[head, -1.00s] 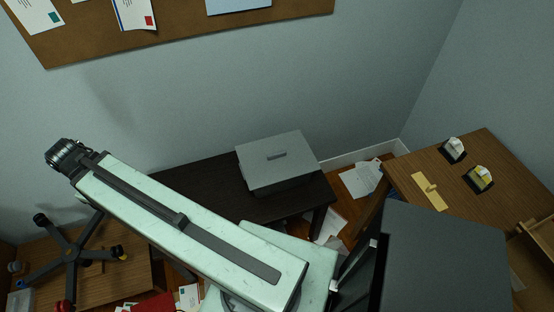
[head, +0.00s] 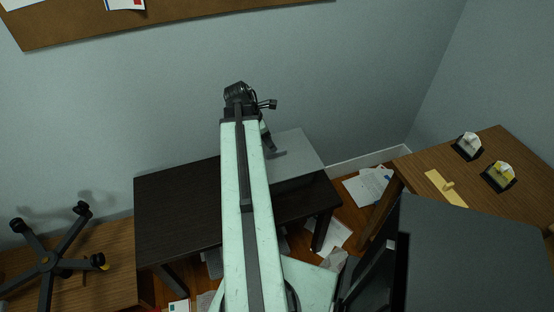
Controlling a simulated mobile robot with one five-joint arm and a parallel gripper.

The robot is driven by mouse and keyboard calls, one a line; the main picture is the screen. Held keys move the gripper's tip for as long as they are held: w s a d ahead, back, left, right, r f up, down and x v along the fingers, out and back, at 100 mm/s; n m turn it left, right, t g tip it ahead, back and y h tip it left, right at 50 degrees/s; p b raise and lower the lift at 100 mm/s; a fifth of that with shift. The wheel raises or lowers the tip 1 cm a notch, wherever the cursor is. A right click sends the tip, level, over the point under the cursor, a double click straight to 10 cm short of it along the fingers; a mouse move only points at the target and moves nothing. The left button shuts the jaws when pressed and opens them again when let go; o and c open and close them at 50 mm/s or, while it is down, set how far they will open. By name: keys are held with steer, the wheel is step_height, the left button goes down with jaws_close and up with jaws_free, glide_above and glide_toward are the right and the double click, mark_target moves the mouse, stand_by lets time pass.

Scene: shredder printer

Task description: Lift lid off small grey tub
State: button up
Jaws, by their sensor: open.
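The grey tub with its flat grey lid (head: 298,153) sits on the dark table, right of my raised arm in the head view. My arm hides the tub's left part. The lid looks seated on the tub, and its small handle is hard to make out beside my gripper. My gripper (head: 269,143) shows partly from behind the arm, pointing down over the lid's left part. It is open, with nothing seen between its jaws. I cannot tell whether it touches the handle.
The dark table (head: 180,200) is bare left of my arm. A wooden desk (head: 420,170) at right holds a yellow plate with a knob (head: 446,188) and two small dispensers. A dark grey panel fills the lower right. Papers (head: 369,187) lie on the floor.

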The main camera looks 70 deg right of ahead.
mark_target(276, 155)
steer(key=b+x, duration=0.5)
steer(key=x, duration=0.1)
steer(key=shift+w+f, duration=0.1)
steer(key=shift+f, duration=0.15)
steer(key=shift+r, duration=0.2)
jaws_close()
